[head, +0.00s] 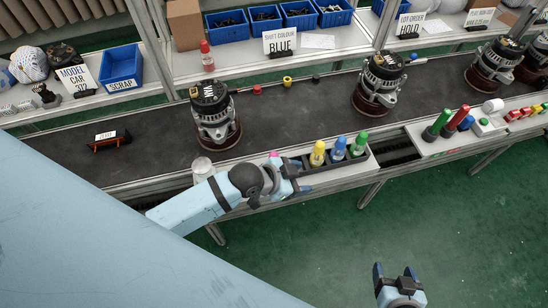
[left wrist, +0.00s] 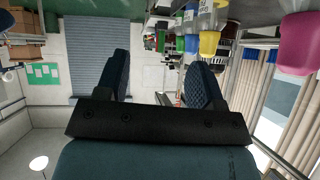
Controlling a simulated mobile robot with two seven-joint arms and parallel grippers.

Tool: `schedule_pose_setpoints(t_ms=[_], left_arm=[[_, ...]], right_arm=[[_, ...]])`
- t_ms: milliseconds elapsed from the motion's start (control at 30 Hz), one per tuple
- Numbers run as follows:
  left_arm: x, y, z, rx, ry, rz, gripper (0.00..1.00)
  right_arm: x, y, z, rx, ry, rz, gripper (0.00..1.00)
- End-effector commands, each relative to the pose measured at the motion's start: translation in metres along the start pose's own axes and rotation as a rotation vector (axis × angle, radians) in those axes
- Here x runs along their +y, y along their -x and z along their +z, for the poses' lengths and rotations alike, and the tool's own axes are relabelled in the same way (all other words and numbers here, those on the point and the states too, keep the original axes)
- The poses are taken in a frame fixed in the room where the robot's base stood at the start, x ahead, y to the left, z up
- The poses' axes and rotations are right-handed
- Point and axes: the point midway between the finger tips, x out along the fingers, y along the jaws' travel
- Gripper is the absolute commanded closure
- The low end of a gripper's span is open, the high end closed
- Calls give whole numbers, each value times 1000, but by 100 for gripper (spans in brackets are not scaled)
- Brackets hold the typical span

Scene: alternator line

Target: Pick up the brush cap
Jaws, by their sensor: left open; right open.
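No part is labelled as the brush cap. Small caps or plugs lie on the dark conveyor in the head view: a red one (head: 257,89), a yellow one (head: 287,81) and a black one (head: 316,78). I cannot tell which is the brush cap. My left gripper (head: 302,176) is open and empty beside the left end of the bottle rack, in front of the conveyor and apart from these pieces. Its open fingers also show in the left wrist view (left wrist: 158,82). My right gripper (head: 395,272) is open and empty over the green floor at the lower right.
The rack holds a yellow bottle (head: 317,153), a blue bottle (head: 339,149) and a green bottle (head: 358,145). Alternators (head: 213,112) stand along the conveyor (head: 300,107). A clear jar (head: 203,168) stands by my left arm. A blue scrap bin (head: 121,67) is at the back left.

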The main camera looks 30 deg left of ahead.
Motion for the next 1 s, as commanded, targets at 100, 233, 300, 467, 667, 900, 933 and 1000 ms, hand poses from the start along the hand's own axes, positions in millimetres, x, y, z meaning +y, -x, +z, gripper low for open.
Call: schedule_pose_setpoints(t_ms=[100,233,300,467,667,900,933,1000], left_arm=[[-8,-8,-31,-46,-191,120,38],[-16,-7,-50,-126,-397,247,38],[-24,-2,-56,-182,-508,312,38],[-53,20,-62,-330,-742,454,38],[-98,60,-62,-520,-951,617,38],[-126,91,-61,-633,-1038,723,38],[-126,92,-60,-637,-1041,729,38],[-125,89,-54,-641,-1042,736,38]], right_arm=[[-1,-2,3,-1,0,-2,28],[-2,-4,5,-1,0,-4,28],[-2,-4,6,-1,0,-5,28],[-2,-6,8,1,0,-6,28],[-2,-8,9,3,1,-7,28],[-2,-9,10,3,1,-8,28],[-2,-9,10,3,1,-8,28],[-2,-9,10,3,1,-8,28]])
